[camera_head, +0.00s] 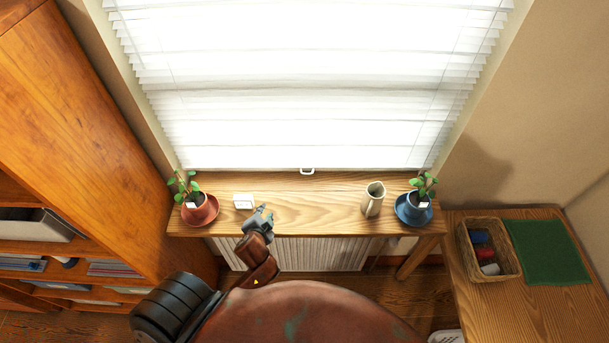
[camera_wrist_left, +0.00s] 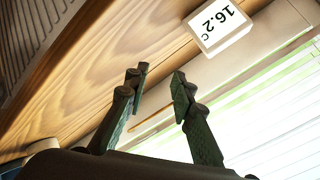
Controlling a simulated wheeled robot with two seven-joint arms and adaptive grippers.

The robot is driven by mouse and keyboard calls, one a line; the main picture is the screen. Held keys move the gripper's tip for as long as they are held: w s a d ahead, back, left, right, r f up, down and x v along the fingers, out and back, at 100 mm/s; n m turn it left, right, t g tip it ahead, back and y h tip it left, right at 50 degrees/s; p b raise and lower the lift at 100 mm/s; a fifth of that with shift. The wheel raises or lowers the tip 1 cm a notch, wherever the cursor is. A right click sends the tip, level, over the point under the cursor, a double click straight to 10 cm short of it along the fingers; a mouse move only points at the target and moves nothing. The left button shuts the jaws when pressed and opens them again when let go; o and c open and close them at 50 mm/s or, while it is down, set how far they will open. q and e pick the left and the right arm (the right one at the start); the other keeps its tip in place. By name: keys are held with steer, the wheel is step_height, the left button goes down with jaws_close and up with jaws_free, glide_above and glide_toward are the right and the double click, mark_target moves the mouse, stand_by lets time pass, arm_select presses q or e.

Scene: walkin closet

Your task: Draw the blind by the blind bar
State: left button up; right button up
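The white pleated blind (camera_head: 300,90) hangs over the bright window, its lower edge just above the wooden sill shelf. The blind bar (camera_head: 240,168) runs along that lower edge, with a small pale tab (camera_head: 307,171) near its middle. The blind's pleats (camera_wrist_left: 285,125) also show at the right of the left wrist view. My left gripper (camera_head: 263,214) is over the shelf's front part, apart from the bar and to the left of the tab. In the left wrist view its two fingers (camera_wrist_left: 158,82) stand apart with nothing between them. My right gripper is out of view.
The shelf (camera_head: 290,205) holds a red-potted plant (camera_head: 200,208), a white thermometer block (camera_head: 243,201), a cream jug (camera_head: 373,199) and a blue-potted plant (camera_head: 414,207). A wooden cabinet (camera_head: 75,130) stands left. A basket (camera_head: 487,275) sits on the right table. The shelf's middle is clear.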

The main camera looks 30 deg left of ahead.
mark_target(307, 158)
arm_select(q)
steer(key=w+d+r+m+t+h, duration=0.1)
steer(key=w+d+r+m+t, duration=0.2)
steer(key=w+m, duration=0.25)
steer(key=w+d+r+m+t+h, duration=0.2)
steer(key=w+d+r+m+t, duration=0.1)
steer(key=w+m, duration=0.3)
steer(key=w+a+f+n+p, duration=0.1)
steer(key=w+f, duration=0.1)
steer(key=w, duration=0.6)
steer(key=shift+c, duration=0.7)
jaws_close()
steer(key=shift+f, duration=0.1)
